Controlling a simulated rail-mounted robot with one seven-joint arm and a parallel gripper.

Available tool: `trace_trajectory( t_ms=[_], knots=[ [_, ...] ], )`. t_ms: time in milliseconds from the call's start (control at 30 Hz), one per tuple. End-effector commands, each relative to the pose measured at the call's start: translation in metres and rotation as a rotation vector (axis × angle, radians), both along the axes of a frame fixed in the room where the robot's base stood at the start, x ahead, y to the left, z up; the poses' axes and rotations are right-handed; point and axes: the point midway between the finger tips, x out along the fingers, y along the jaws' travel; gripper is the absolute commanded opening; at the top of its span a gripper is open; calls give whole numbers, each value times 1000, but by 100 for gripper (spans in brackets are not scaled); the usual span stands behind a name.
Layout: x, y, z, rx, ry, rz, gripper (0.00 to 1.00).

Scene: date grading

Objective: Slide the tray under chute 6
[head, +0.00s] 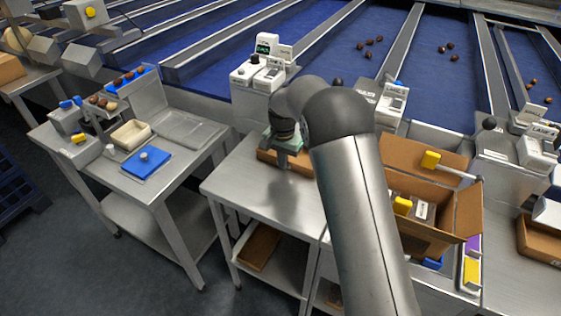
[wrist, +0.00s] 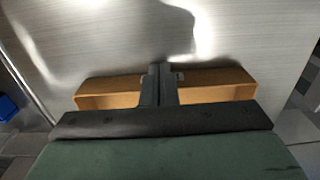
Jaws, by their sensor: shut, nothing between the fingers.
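A shallow brown tray (head: 267,156) lies on the steel table (head: 228,182), below a chute outlet with a white weighing unit (head: 262,68). I cannot read the chute number there. My gripper (head: 282,160) points down at the tray, and my arm hides part of it. In the wrist view my gripper (wrist: 162,70) is shut, with its fingers together and nothing between them. The tray (wrist: 215,84) shows on both sides of the fingers, close against them or just behind. I cannot tell whether they touch.
Another brown tray (head: 260,247) sits on the lower shelf. A cardboard box (head: 428,235) with yellow-handled items stands at the right, partly behind my arm. A side table (head: 165,185) at the left holds a blue mat and a pale bowl. The table front is clear.

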Motion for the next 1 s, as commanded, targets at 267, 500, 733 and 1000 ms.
trace_trajectory(
  t_ms=[267,500,733,1000],
  knots=[
    [-34,13,8,2,-4,-4,0],
    [-33,13,64,4,-4,-4,0],
    [-33,13,94,2,0,-4,0],
    [-34,13,100,1,2,-4,0]
  ],
)
